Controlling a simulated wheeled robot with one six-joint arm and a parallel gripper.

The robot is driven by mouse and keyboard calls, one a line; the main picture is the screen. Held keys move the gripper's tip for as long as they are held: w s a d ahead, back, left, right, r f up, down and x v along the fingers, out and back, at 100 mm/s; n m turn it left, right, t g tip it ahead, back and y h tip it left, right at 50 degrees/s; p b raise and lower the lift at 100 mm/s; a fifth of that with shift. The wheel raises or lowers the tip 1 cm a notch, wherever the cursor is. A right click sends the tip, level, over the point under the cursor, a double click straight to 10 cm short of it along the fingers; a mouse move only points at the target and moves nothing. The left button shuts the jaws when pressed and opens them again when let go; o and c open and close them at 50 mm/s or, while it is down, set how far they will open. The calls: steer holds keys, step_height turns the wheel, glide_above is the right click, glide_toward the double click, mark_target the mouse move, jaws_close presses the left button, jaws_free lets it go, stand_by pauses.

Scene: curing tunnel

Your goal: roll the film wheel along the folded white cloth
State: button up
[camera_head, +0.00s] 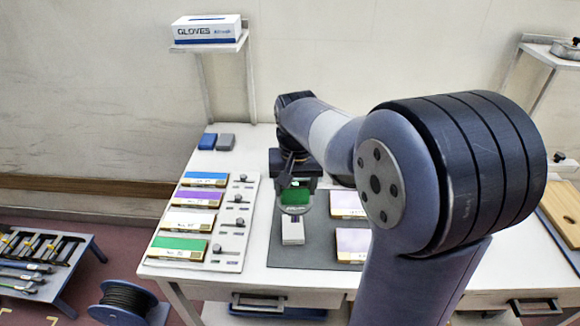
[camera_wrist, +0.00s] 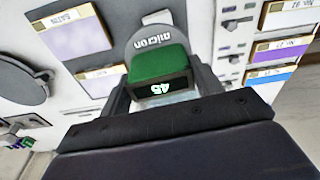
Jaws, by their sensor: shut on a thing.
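My gripper (camera_head: 295,186) is shut on the film wheel, a grey disc with a green block. The wheel (camera_head: 295,208) stands upright over the dark mat in the head view. In the wrist view the grey disc (camera_wrist: 150,40) reads "micron", and the green block marked 45 sits between the fingers (camera_wrist: 160,92). The folded white cloth (camera_head: 293,233) lies on the mat just in front of the wheel. Its end shows behind the disc in the wrist view (camera_wrist: 157,17). The rest is hidden under the wheel and gripper. I cannot tell whether the wheel touches it.
Coated sample panels lie on the dark mat (camera_head: 318,255), right of the cloth. Several coloured panels, including a green one (camera_head: 178,247), lie on a white board at left. Blue and grey blocks (camera_head: 207,141) sit at the back left. A glove box (camera_head: 207,28) stands on a shelf.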

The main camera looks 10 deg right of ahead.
mark_target(294, 203)
steer(key=shift+s+a+f, duration=0.3)
steer(key=shift+s, duration=0.1)
step_height(294, 203, down, 4)
steer(key=b, duration=0.3)
steer(key=shift+b, duration=0.4)
steer(key=shift+f+b, duration=0.35)
steer(key=shift+f, duration=0.3)
steer(key=shift+f, duration=0.3)
stand_by(0.6)
steer(key=shift+w, duration=0.1)
